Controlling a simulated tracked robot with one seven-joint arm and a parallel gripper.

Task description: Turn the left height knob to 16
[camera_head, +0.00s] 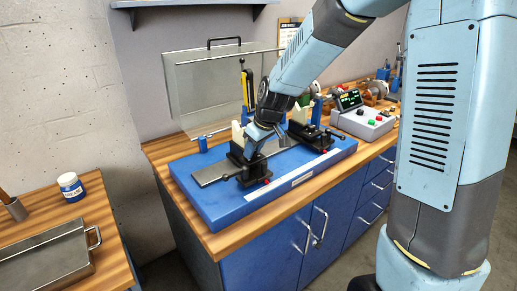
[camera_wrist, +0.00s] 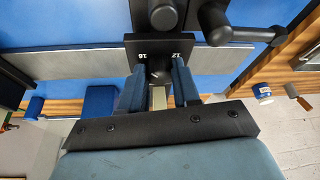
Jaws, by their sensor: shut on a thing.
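The balancing stand has a blue base (camera_head: 215,205) on the workbench. Its left black pedestal (camera_head: 250,172) is at the near left end, with my gripper (camera_head: 249,150) down at it. In the wrist view, the blue fingers of my gripper (camera_wrist: 159,88) are shut on the left height knob (camera_wrist: 160,76), a small dark round part. The knob is mostly hidden between the fingers. No pointer on the knob can be made out.
The right black pedestal (camera_head: 312,136) stands further along the base. A clear guard panel (camera_head: 205,95) rises behind. A control box (camera_head: 363,122) with a display is to the right. A grease tub (camera_head: 71,187) and a metal tray (camera_head: 50,262) sit on the left bench.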

